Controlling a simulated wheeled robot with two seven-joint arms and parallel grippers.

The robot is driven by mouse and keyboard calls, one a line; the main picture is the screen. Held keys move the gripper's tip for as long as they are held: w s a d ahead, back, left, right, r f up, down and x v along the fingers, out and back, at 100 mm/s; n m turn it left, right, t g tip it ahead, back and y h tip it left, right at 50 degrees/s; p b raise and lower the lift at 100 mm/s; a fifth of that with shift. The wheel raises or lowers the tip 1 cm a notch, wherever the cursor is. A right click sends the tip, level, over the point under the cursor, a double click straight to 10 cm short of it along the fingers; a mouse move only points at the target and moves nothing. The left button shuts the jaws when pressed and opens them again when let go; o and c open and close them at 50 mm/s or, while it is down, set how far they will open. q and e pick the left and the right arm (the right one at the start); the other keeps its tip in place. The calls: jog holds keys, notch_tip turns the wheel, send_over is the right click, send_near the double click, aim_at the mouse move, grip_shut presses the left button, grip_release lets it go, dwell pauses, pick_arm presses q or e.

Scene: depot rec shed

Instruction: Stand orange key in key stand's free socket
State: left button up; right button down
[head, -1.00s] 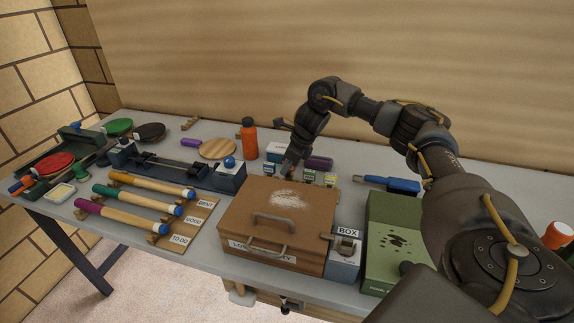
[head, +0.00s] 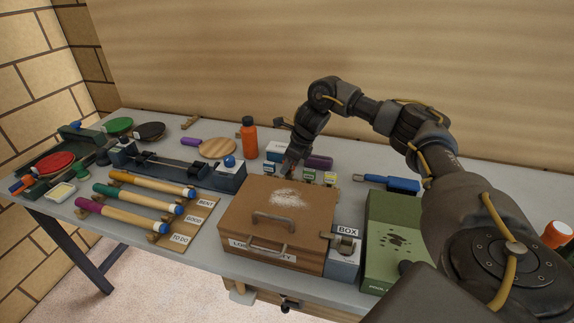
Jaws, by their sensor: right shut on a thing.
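My right gripper (head: 289,170) reaches down behind the brown case, among the small labelled blocks at the back of the table. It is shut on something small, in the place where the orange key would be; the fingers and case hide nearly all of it. The key stand seems to be the row with small labelled tops (head: 309,174) there. One labelled piece shows left of my gripper and two to its right; its lower part is hidden by the case. I cannot make out the free socket. My left gripper is out of view.
The brown case (head: 235,215) stands right in front of my right gripper. A blue-handled tool (head: 402,185) and a green box (head: 385,245) lie to the right.

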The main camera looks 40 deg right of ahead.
jog(key=shift+f+b, duration=0.55)
jog(key=shift+f, duration=0.6)
dwell(0.8)
jog(key=c, duration=1.3)
grip_release()
jog(key=shift+r, duration=0.15)
jog(key=shift+r+p, duration=3.7)
jog(key=shift+r, duration=0.7)
